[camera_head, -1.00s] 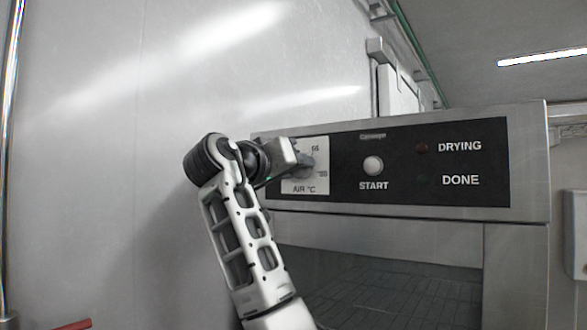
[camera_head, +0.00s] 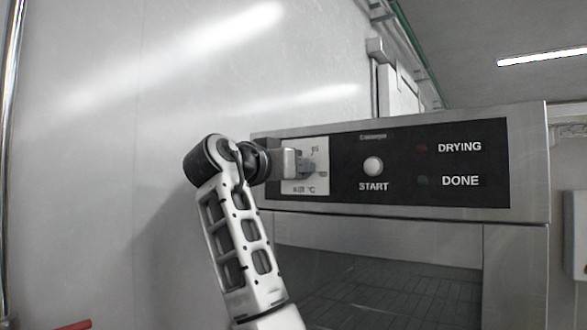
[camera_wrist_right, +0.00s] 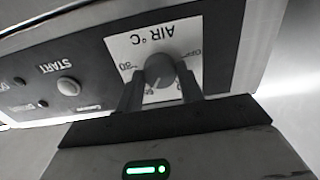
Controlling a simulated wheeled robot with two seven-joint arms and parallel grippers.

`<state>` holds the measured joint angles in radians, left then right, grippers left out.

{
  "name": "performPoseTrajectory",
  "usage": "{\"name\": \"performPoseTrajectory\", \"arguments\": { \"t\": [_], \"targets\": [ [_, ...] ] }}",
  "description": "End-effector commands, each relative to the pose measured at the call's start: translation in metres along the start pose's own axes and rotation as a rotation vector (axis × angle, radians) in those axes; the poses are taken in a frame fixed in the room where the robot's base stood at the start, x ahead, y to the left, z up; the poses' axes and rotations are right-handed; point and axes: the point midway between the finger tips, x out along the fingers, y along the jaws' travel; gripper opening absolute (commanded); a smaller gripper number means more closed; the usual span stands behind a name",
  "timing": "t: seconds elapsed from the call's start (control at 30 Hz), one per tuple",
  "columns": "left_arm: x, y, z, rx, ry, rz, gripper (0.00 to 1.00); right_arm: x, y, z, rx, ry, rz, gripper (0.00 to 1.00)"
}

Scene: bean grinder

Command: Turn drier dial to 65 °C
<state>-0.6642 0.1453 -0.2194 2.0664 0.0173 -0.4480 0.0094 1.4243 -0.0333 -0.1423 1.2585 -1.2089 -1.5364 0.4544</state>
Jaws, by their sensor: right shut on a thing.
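The drier's dial (camera_wrist_right: 160,69) is a grey round knob on a white plate marked "AIR °C", upside down in the right wrist view. Its scale shows OFF at right, 80 at left and a partly hidden number near the bottom. A pale line on the knob points down toward that number; its exact setting is hard to read. My right gripper (camera_wrist_right: 160,82) is shut on the dial, one finger on each side. In the head view the gripper (camera_head: 299,164) covers much of the dial (camera_head: 308,168). My left gripper is out of view.
The START button (camera_head: 373,166) and the DRYING (camera_head: 421,148) and DONE (camera_head: 423,181) lamps sit right of the dial on the black panel. The lamps look dark. A grey wall (camera_head: 100,150) stands at the left. The dark drier opening (camera_head: 380,275) is below the panel.

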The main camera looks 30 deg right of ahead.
Motion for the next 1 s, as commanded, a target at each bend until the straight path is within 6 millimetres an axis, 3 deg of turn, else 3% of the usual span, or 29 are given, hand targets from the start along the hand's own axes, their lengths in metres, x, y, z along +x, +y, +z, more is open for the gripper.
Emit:
{"name": "performPoseTrajectory", "arguments": {
  "t": [0.17, 0.2, 0.27, 0.67, 0.77, 1.0],
  "targets": [
    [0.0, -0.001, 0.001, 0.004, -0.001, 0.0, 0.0, 0.0, -0.001, 0.004, -0.005, -0.01, 0.0, 0.14],
    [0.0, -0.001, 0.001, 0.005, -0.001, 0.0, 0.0, 0.0, -0.001, 0.004, -0.005, -0.01, 0.0, 0.43],
    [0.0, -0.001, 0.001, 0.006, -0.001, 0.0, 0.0, 0.0, -0.001, 0.004, -0.005, -0.009, 0.0, 0.59],
    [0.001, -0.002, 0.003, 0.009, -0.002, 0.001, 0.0, -0.008, -0.001, 0.002, -0.002, -0.002, -0.002, 0.59],
    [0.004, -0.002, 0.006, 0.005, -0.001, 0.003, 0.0, -0.022, -0.001, 0.003, -0.001, -0.002, -0.003, 0.59],
    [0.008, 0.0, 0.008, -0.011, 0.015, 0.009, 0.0, -0.08, -0.001, 0.003, -0.001, -0.002, -0.006, 0.59]
  ]
}}
